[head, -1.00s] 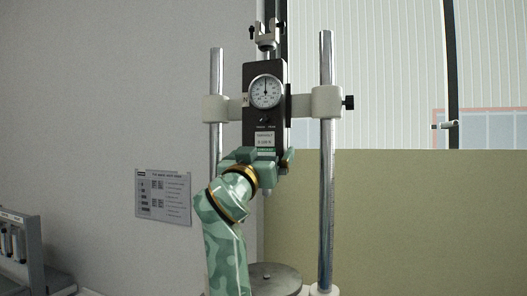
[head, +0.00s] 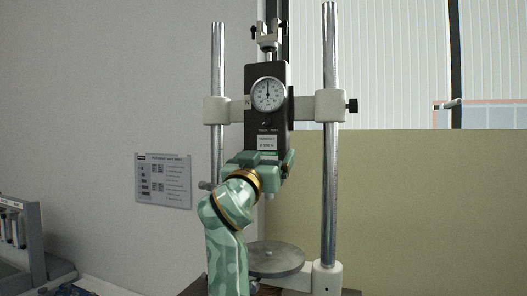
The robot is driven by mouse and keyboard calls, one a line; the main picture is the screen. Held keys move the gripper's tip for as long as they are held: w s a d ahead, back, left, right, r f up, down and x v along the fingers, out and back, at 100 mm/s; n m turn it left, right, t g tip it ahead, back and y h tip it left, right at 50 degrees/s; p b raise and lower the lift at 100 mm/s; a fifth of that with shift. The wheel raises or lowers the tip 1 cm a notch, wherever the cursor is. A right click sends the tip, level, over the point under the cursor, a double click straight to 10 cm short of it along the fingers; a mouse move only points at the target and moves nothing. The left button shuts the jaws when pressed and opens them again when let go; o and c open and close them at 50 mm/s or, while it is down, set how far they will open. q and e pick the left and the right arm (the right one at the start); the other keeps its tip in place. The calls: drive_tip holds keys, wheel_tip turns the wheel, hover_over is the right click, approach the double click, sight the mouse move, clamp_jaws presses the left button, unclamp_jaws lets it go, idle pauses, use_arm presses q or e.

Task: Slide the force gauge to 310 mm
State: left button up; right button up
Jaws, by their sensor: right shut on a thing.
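The force gauge (head: 266,135) is a black upright box with a round white dial (head: 268,95). White clamp blocks at its left (head: 217,110) and right (head: 329,106) sit around two upright steel posts. A black knob (head: 352,106) sticks out of the right block. My right gripper (head: 262,164), green, is shut on the lower end of the force gauge and hides part of it. I see no scale that I can read, so the height in millimetres is not visible. My left gripper is not in view.
A round grey plate (head: 274,259) lies below the gauge on the stand's base, with open space between. The right post (head: 330,190) stands close to my gripper's right. A printed sheet (head: 163,181) hangs on the wall. A grey rack (head: 22,236) is at lower left.

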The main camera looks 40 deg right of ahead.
drive_tip(key=o, duration=1.1)
drive_tip(key=shift+o, duration=0.2)
drive_tip(key=b+v, duration=0.2)
drive_tip(key=v, duration=1.4)
drive_tip(key=shift+b, duration=0.3)
drive_tip(key=shift+s+a, duration=0.1)
drive_tip(key=shift+a, duration=0.05)
